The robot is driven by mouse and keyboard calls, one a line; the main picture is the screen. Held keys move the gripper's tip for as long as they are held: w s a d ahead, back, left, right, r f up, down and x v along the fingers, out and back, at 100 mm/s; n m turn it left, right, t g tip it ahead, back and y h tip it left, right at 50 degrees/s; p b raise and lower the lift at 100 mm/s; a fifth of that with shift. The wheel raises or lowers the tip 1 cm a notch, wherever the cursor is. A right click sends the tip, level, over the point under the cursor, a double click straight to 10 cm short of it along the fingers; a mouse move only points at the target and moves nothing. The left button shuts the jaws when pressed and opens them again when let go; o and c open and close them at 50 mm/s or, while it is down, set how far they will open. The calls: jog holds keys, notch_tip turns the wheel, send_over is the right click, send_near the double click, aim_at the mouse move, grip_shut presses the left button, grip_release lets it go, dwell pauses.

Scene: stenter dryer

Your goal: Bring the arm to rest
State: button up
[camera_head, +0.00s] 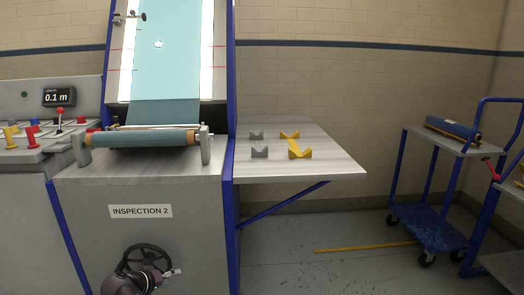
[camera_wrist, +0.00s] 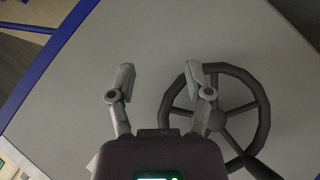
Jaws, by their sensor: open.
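My gripper (camera_wrist: 162,78) is open and empty in the wrist view, its two fingers spread apart in front of the grey machine panel. A black spoked handwheel (camera_wrist: 216,112) is behind and to the right of the fingers, and the right finger overlaps its rim in the picture. I cannot tell whether they touch. In the head view, my gripper (camera_head: 176,272) is low in front of the inspection machine, at the handwheel (camera_head: 142,256), below the INSPECTION 2 label (camera_head: 141,211). Part of the handwheel is hidden by my arm.
A teal fabric roll (camera_head: 140,139) lies across the machine's front. A side table (camera_head: 335,168) carries grey and yellow V-shaped rests (camera_head: 299,150). A blue-framed trolley (camera_head: 427,218) with a dark blue roll (camera_head: 452,128) stands right. The floor between is mostly clear.

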jog(key=w+d+m+g+p, duration=0.1)
jog(key=w+d+g+p, duration=0.15)
jog(key=d, duration=1.15)
jog(key=s+d+m+g+y+p, duration=0.1)
jog(key=s+d+g+y+p, duration=0.15)
jog(key=d, duration=0.75)
jog(key=s+d+m+g+y+p, duration=0.15)
jog(key=s+d, duration=0.25)
jog(key=d, duration=0.7)
jog(key=s+d+m+g+y+p, duration=0.1)
jog(key=s+d+m+g+p, duration=0.2)
jog(key=d, duration=0.7)
notch_tip(320, 180, up, 38)
jog(key=n+p, duration=0.1)
jog(key=p, duration=3.6)
jog(key=shift+r, duration=0.25)
jog(key=shift+s+f+n, duration=0.1)
jog(key=shift+f+n, duration=0.05)
jog(key=shift+n, duration=0.1)
